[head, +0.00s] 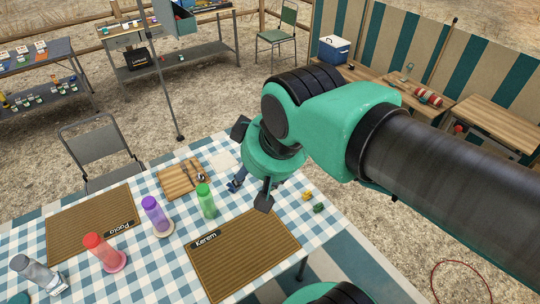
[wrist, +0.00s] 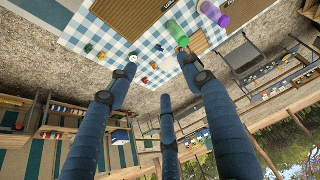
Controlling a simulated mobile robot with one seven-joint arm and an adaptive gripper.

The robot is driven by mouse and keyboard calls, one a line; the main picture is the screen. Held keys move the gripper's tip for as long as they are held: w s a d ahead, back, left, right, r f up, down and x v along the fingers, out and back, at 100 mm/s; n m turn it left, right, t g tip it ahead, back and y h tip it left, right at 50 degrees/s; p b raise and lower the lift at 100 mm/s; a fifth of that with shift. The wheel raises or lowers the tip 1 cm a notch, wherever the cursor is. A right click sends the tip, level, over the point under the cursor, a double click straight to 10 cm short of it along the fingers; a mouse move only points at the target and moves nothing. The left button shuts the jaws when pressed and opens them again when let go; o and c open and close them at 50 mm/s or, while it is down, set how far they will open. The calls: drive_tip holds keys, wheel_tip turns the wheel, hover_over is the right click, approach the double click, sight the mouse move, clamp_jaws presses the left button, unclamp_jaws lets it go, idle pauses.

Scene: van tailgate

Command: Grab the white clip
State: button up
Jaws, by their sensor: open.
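A small white item (wrist: 133,59), perhaps the white clip, shows on the checked tablecloth at the tip of the left finger in the wrist view. Its shape is too small to tell, and I cannot tell whether the finger touches it. I cannot make it out in the head view, where my arm and gripper cover that part of the table. My gripper (wrist: 156,75) is open and its blue fingers are spread with nothing between them. In the head view my gripper (head: 250,186) hangs over the table near its far right edge.
Yellow (head: 307,195) and green (head: 319,208) small items lie near the table's right edge. A red one (wrist: 153,66) shows in the wrist view. Green (head: 205,200), purple (head: 157,215) and red (head: 102,250) bottles stand left of my gripper. A cutting board (head: 176,182) lies behind them.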

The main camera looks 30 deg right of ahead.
drive_tip(key=w+d+f+n+g, duration=0.1)
drive_tip(key=w+d+f+n, duration=0.3)
drive_tip(key=w, duration=0.6)
drive_tip(key=w+d+n+g+b, duration=0.1)
drive_tip(key=w+d, duration=0.4)
drive_tip(key=w, duration=0.5)
drive_tip(key=w+d+f+n+g, duration=0.1)
drive_tip(key=w+d+f+n, duration=0.3)
drive_tip(key=w, duration=0.7)
drive_tip(key=w+d+f+n+g, duration=0.1)
drive_tip(key=w+d+f+n, duration=0.2)
drive_tip(key=w+d+f, duration=0.85)
drive_tip(key=w+d+f+n, duration=0.1)
drive_tip(key=w+d+f, duration=0.1)
drive_tip(key=d+f, duration=0.4)
drive_tip(key=w+d+f+n+g+y+b, duration=0.1)
drive_tip(key=d+f, duration=0.5)
drive_tip(key=f, duration=0.7)
drive_tip(key=shift+w+f+n, duration=0.4)
drive_tip(key=shift+w+n, duration=0.3)
drive_tip(key=shift+w, duration=0.05)
drive_tip(key=shift+f, duration=0.15)
